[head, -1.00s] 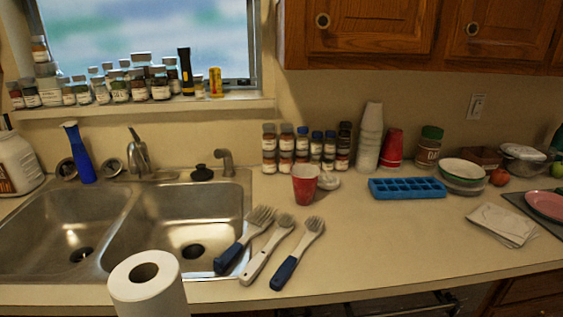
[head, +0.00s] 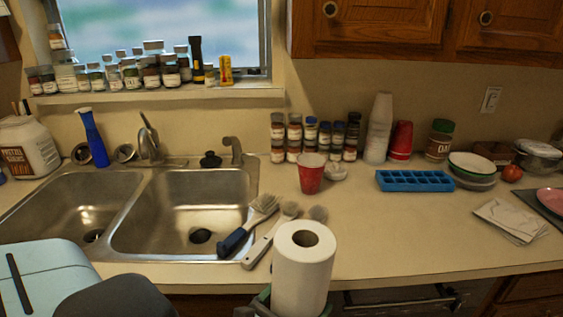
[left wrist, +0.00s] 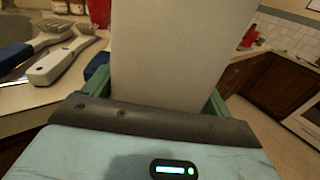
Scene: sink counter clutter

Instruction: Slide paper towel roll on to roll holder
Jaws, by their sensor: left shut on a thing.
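The white paper towel roll (head: 302,272) stands upright at the counter's front edge in the head view, its core hole facing up. It fills the upper middle of the left wrist view (left wrist: 165,50). My left gripper (left wrist: 150,88) is shut on the roll, with a green finger on each side of it. In the head view, the left arm comes in from the lower left, and a bit of green finger shows beside the roll's lower part. I cannot make out a roll holder in either view. My right gripper is not in view.
Brushes (head: 262,238) lie on the counter behind the roll, beside the double sink (head: 187,215). A red cup (head: 311,174), spice jars (head: 294,138), a blue ice tray (head: 415,181) and napkins (head: 510,220) stand or lie further back. The counter's front right is clear.

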